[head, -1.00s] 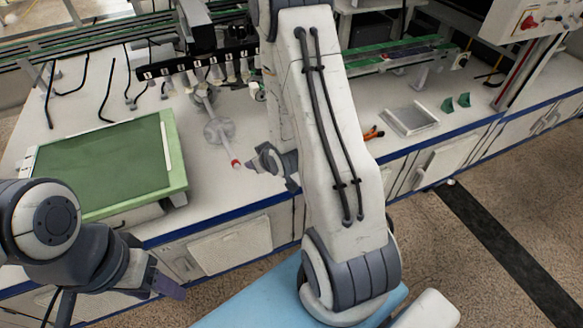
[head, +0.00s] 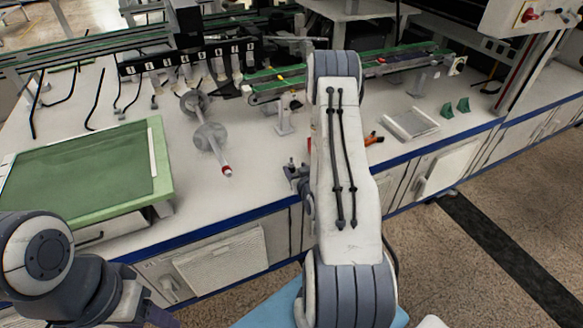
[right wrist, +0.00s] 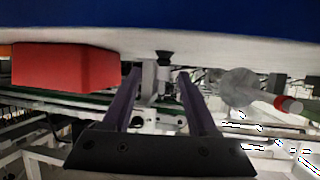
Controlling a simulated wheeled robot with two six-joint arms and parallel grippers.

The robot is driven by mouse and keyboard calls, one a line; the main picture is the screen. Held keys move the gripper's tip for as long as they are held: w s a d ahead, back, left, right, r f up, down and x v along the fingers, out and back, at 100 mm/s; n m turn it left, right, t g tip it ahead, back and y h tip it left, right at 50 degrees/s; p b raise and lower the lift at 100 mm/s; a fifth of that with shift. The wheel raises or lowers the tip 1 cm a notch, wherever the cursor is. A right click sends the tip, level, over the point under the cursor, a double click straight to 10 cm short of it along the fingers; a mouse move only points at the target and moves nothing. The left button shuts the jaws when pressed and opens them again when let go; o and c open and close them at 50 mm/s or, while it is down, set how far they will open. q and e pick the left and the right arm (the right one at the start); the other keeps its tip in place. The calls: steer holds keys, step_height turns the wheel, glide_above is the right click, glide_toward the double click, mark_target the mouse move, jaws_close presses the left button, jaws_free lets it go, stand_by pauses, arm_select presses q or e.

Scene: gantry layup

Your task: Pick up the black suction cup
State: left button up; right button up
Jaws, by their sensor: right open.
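In the right wrist view, which looks upside down, a small black suction cup (right wrist: 164,57) stands on the white bench top. It appears between the tips of my right gripper (right wrist: 159,76), whose two purple fingers are apart with nothing held. The cup looks a little beyond the fingertips, not touching them. In the head view my right gripper (head: 295,172) is at the bench's front edge, mostly covered by my arm; I cannot make out the cup there. My left gripper (head: 160,316) is at the bottom edge, partly cut off, and its opening cannot be judged.
A red block-like thing (right wrist: 65,65) is beside the fingers in the right wrist view. A grey reel with a red tip (head: 210,137) lies left of the gripper. A green screen frame (head: 162,170), a grey tray (head: 411,124) and green brackets (head: 462,105) are on the bench.

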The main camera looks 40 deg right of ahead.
mark_target(292, 165)
steer(key=x, duration=0.4)
steer(key=shift+w+a, duration=0.2)
steer(key=shift+w, duration=0.05)
jaws_close()
steer(key=shift+r, duration=0.1)
step_height(292, 165, up, 4)
steer(key=shift+r+p, duration=0.2)
steer(key=shift+p, duration=0.3)
steer(key=s+d+r+p, duration=0.1)
steer(key=s+d+r, duration=0.5)
steer(key=s, duration=0.3)
steer(key=shift+s+d+r+p, duration=0.25)
steer(key=shift+d+p, duration=0.1)
steer(key=shift+d, duration=0.1)
